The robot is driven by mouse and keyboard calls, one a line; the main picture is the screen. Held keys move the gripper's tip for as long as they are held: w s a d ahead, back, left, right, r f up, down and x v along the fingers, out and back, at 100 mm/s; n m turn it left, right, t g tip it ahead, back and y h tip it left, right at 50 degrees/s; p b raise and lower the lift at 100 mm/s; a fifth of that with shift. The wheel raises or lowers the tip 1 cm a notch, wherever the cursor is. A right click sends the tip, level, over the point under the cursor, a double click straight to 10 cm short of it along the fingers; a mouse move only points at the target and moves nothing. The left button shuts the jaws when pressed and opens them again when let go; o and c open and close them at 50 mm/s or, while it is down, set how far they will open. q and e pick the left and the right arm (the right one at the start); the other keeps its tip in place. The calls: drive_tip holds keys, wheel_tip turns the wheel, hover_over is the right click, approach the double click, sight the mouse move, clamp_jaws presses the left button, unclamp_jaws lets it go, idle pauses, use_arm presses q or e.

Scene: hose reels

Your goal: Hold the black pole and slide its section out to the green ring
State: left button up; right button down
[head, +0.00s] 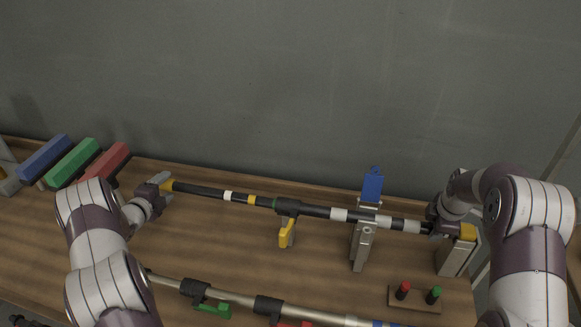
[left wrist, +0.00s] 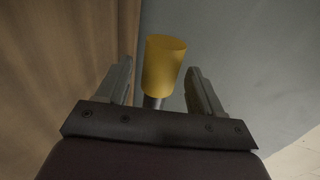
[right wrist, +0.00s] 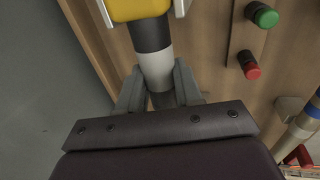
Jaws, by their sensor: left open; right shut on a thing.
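The long black pole (head: 315,210) lies across the bench in the head view, with white and yellow bands on its thin left section (head: 200,190). The green ring (head: 274,203) sits just left of a black collar (head: 288,207) with a yellow lever (head: 287,234) hanging down. My left gripper (head: 163,182) is open around the pole's yellow end cap (left wrist: 163,66), with gaps on both sides in the left wrist view. My right gripper (right wrist: 158,92) is shut on the pole near its right end, by a white band (right wrist: 156,70). The pole's contact there is partly hidden.
Red and green buttons (head: 418,297) stand in front. A grey pole (head: 245,298) with levers lies nearer. Blue, green and red blocks (head: 72,162) stand back left.

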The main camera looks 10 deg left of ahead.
use_arm(q)
drive_tip(key=shift+x, duration=1.05)
clamp_jaws()
drive_tip(key=shift+a, duration=0.7)
unclamp_jaws()
